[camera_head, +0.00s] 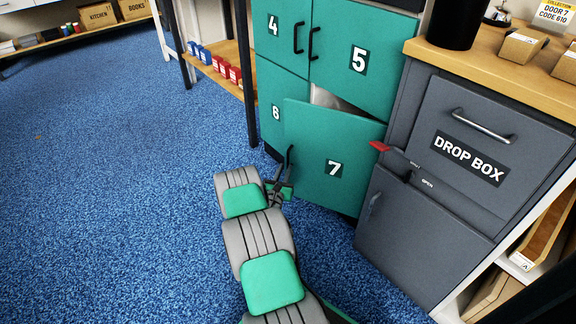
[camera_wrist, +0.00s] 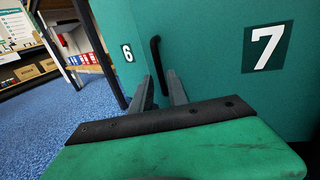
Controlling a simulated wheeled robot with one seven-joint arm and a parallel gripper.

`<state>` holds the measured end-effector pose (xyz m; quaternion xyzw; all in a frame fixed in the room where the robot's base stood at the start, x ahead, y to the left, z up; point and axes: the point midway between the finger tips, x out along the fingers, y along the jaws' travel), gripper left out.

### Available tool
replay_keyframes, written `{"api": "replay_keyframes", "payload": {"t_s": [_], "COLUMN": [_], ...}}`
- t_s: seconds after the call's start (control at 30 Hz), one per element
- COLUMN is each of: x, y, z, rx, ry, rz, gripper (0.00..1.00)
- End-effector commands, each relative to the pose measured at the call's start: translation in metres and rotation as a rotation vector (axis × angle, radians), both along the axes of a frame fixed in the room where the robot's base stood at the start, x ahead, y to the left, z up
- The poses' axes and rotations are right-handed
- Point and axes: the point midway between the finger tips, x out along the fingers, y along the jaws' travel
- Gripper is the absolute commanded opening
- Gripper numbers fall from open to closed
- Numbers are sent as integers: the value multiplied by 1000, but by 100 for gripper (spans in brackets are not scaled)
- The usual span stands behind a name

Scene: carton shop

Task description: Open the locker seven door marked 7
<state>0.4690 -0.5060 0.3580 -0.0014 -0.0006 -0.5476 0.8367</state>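The green locker door marked 7 (camera_head: 308,140) stands ajar, its left side swung out toward me. A dark gap with a pale interior shows above its top edge. Its black handle (camera_wrist: 155,55) is upright near the door's left edge. My gripper (camera_head: 283,178) is at that handle. In the wrist view the two grey fingers of my gripper (camera_wrist: 160,80) stand on either side of the handle's lower part, with little gap left. The fingertips' contact is partly hidden. The 7 label (camera_wrist: 268,46) is to the right of the handle in the wrist view.
Doors 4 (camera_head: 283,30), 5 (camera_head: 375,35) and 6 (camera_head: 268,100) look shut. A grey drop box cabinet (camera_head: 465,110) with a red-tipped lever (camera_head: 381,147) stands close on the right. A shelf post (camera_head: 246,80) is on the left. Blue floor (camera_head: 110,190) lies clear at left.

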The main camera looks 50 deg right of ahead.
Motion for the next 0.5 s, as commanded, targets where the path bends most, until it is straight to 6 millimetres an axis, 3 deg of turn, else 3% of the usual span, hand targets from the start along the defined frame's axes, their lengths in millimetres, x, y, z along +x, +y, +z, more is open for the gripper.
{"api": "replay_keyframes", "payload": {"t_s": [0.23,0.5], "x": [17,21], "y": [-42,-49], "z": [-3,0], "rx": [2,3], "ry": [-4,-2], "rz": [-4,0], "gripper": [20,20]}}
